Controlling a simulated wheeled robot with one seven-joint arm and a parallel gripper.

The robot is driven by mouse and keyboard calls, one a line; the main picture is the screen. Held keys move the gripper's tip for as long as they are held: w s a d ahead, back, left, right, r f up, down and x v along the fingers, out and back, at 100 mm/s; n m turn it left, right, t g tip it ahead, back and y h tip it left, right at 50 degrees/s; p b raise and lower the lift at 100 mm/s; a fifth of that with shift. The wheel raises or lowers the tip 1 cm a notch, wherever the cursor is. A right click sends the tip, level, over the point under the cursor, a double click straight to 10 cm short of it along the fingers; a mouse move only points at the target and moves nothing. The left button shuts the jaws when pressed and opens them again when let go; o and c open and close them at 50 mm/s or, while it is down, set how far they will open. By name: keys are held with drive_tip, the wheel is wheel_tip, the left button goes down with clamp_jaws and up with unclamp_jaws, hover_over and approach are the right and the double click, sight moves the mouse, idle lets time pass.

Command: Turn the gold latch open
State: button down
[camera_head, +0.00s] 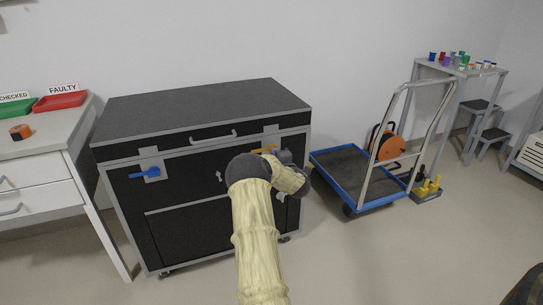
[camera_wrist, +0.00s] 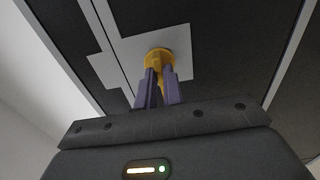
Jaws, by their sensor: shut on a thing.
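The gold latch (camera_head: 264,149) is on the upper right front of the black case (camera_head: 190,115). In the head view only its left part shows; my arm and gripper hide the rest. In the wrist view the gold latch (camera_wrist: 158,58) shows its round hub on a grey plate (camera_wrist: 125,48). My gripper (camera_wrist: 157,80) has its two purple fingers closed on the latch, just below the hub. The latch's handle between the fingers is mostly hidden, so its exact angle is hard to tell.
A blue latch (camera_head: 146,174) is on the case's left front. A silver handle (camera_head: 213,137) is between the latches. A blue trolley (camera_head: 350,172) stands right of the case. A white desk (camera_head: 45,150) with red and green trays is at the left. Floor in front is clear.

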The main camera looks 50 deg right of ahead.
drive_tip(key=shift+f, duration=0.15)
drive_tip(key=c, duration=1.5)
unclamp_jaws()
drive_tip(key=p+v, duration=0.3)
drive_tip(key=v, duration=1.4)
drive_tip(key=shift+s+p, duration=0.3)
drive_tip(key=shift+w+a, duration=0.1)
